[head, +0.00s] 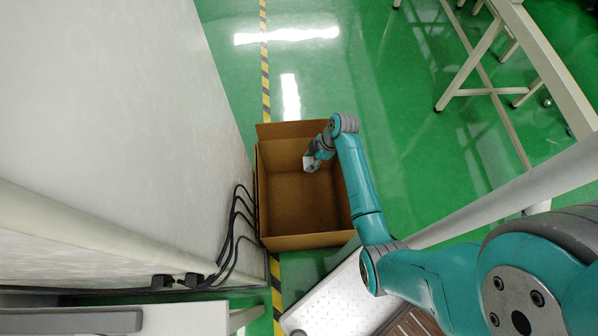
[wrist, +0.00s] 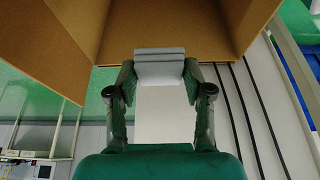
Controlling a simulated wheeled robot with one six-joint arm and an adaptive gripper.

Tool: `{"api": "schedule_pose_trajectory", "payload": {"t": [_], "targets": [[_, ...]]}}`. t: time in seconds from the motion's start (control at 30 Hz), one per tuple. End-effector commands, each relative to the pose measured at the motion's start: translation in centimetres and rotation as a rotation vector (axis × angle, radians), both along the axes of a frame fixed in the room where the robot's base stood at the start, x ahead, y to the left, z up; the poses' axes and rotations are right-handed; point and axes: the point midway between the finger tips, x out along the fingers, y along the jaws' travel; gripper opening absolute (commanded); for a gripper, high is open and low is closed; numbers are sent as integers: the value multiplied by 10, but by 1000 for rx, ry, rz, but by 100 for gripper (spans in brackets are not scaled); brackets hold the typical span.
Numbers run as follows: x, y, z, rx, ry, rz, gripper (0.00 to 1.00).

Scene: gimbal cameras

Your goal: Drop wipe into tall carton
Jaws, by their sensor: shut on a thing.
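The tall carton (head: 300,241) is a brown open-topped box standing on the green floor in the head view. Its flaps are open and the part of its inside that shows looks empty. My gripper (head: 312,160) is over the carton's opening, toward its upper right side. It is shut on the wipe (head: 310,164), a small pale folded piece. In the wrist view my gripper (wrist: 160,72) has a finger on each side of the light grey wipe (wrist: 160,54). Brown carton walls (wrist: 205,25) show behind and around it. The exact height above the carton floor is hard to tell.
A large white cabinet or machine (head: 110,110) stands close along the carton's left side. Black cables (head: 232,225) hang between them. A yellow-black floor stripe (head: 264,60) runs past the carton. A pale table frame (head: 490,60) stands at upper right. Green floor lies clear beyond the carton.

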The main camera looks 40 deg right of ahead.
Motion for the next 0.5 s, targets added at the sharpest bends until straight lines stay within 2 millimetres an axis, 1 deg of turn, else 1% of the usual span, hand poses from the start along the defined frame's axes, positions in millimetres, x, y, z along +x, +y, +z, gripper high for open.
{"api": "schedule_pose_trajectory", "payload": {"t": [0.1, 0.2, 0.5], "targets": [[0, 0, -8, 0, 0, 0, 18], [0, 0, -11, 0, 0, 1, 18], [0, 0, -13, -1, -1, 1, 18]]}}
